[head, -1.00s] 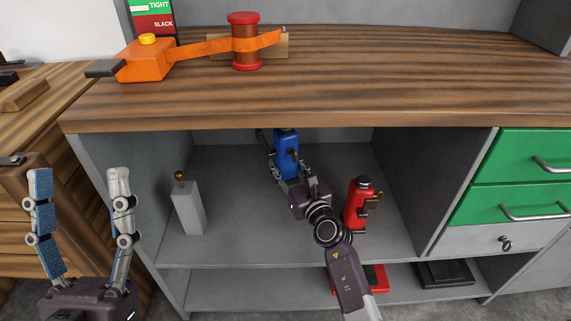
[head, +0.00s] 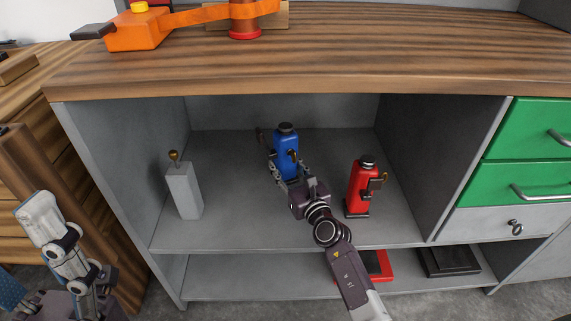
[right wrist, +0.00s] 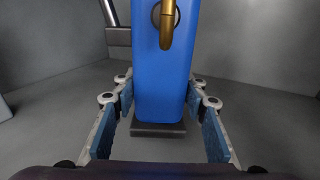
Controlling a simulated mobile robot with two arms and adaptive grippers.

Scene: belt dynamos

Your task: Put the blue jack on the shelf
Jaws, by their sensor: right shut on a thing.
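The blue jack (head: 286,155) is upright inside the grey shelf compartment (head: 240,225), towards the back. It has a black cap and a brass-coloured hook. My right gripper (head: 290,172) reaches in from the front and is shut on its body. In the right wrist view the blue jack (right wrist: 163,70) stands between the two fingers (right wrist: 160,105), with its dark base below them. I cannot tell whether the base touches the shelf floor. My left gripper (head: 38,262) is at the lower left, outside the shelf, partly cut off, empty, with its fingers apart.
A red jack (head: 362,188) stands to the right of my right gripper. A grey block with a brass knob (head: 184,190) stands at the left. The wooden worktop (head: 300,75) overhangs the compartment. Green drawers (head: 530,185) are at the right. A red tray (head: 378,265) lies below.

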